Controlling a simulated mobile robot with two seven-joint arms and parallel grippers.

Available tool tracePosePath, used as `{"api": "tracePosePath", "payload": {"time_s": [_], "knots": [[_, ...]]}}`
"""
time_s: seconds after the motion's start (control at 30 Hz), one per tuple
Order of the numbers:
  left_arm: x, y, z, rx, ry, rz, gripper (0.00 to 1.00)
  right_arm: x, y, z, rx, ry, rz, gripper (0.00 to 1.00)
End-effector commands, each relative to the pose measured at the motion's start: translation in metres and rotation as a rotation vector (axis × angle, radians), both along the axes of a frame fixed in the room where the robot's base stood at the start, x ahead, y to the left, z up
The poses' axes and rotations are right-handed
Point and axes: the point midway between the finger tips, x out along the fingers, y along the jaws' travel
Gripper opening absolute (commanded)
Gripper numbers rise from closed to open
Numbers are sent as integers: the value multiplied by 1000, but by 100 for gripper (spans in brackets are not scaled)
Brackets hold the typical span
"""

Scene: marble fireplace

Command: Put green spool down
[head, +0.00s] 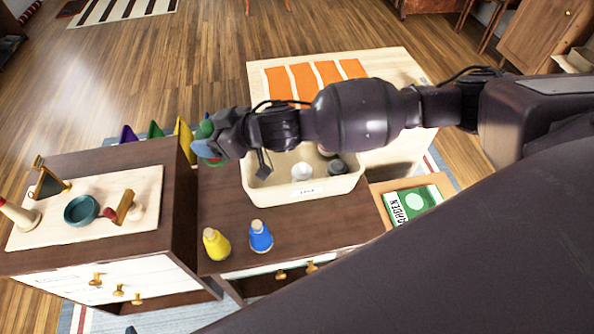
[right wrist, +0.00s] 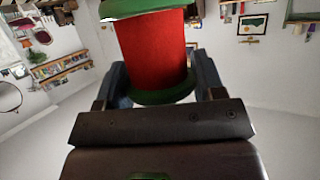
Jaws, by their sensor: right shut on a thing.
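My right gripper (head: 212,148) comes in from the right in the head view and is shut on the green spool (head: 203,130). In the right wrist view the spool (right wrist: 152,50) has green rims and a red middle, and sits between the blue-grey fingers. The gripper holds it over the left part of the dark wooden table (head: 219,197), just left of the cream bin. The gap beneath the spool cannot be told. A yellow cone-shaped spool (head: 216,245) and a blue one (head: 260,238) stand near the table's front edge. My left gripper is not in view.
The cream bin (head: 305,190) holds a white and a dark round thing. A cabinet at the left carries a pale board (head: 60,232) with a teal bowl (head: 81,210). Coloured pointed things (head: 183,138) stand behind. Bare tabletop lies right of the blue spool.

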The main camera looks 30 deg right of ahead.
Motion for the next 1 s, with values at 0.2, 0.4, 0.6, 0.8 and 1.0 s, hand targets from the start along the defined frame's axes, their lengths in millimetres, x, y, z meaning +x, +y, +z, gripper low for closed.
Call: {"api": "tracePosePath", "payload": {"time_s": [0.2, 0.4, 0.6, 0.8, 1.0], "knots": [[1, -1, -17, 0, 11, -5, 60, 20, 0, -23, -6, -1, 155, 34], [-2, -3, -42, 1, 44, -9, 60, 50, -24, -51, -6, 8, 308, 34], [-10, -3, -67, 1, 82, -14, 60, 90, -75, -65, -3, 12, 416, 34], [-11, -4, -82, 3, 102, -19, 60, 122, -127, -58, -1, 6, 462, 34], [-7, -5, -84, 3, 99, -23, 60, 131, -146, -55, 1, 4, 471, 34]]}}
